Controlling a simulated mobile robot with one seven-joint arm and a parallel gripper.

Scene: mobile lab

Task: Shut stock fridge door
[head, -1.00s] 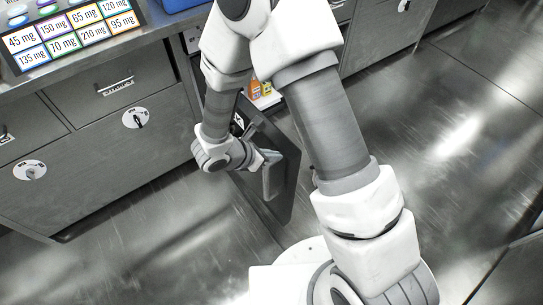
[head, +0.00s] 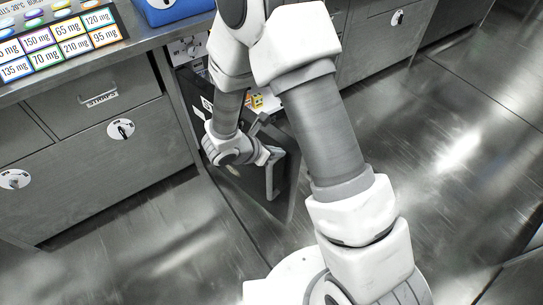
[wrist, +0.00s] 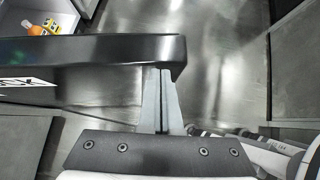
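The stock fridge door (head: 284,192) is a dark panel standing ajar under the counter, its lettered outer face partly hidden by my arm. In the wrist view the door's black top edge (wrist: 90,48) runs across the picture, with part of a white label below it. My gripper (head: 272,165) is at the door's free end, on the outer-face side. In the wrist view its two fingers (wrist: 161,84) are close together with nothing seen between them. Their tips meet the door near its edge; firm contact cannot be told.
Small orange-capped and yellow goods (head: 257,101) show inside the fridge, behind the door; a bottle (wrist: 38,30) shows in the wrist view. Grey drawers (head: 95,150) stand left of the fridge, and more cabinets (head: 385,40) to the right. The metal floor (head: 440,180) is clear on the right.

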